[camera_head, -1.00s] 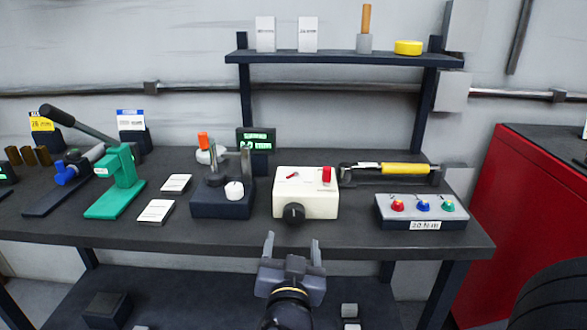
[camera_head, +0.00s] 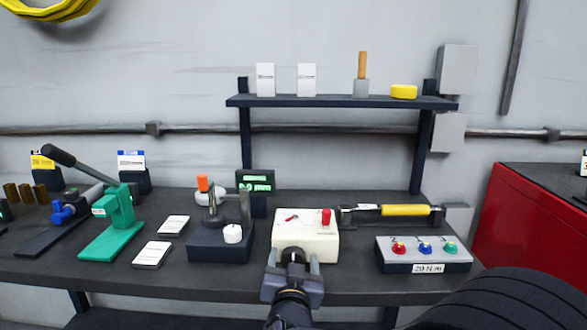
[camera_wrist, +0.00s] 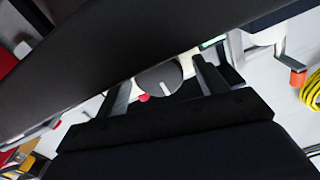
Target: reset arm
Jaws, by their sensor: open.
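My gripper (camera_head: 293,262) is open and empty in the head view, its two fingers pointing at the front of a cream control box (camera_head: 305,240) on the bench. The box has a red button (camera_head: 326,217), a small red switch and a dark knob (camera_head: 292,255) on its front. The knob lies between my fingers in the picture; I cannot tell how far apart they are in depth. In the wrist view, my fingers (camera_wrist: 165,88) stand apart, with the round grey knob (camera_wrist: 160,78) and its white mark between them.
Left of the box stand a dark fixture (camera_head: 220,245) with a white knob and a green lever press (camera_head: 112,225). To the right are a panel with red, blue and green buttons (camera_head: 424,254) and a yellow-handled tool (camera_head: 405,210). A shelf (camera_head: 340,102) stands behind.

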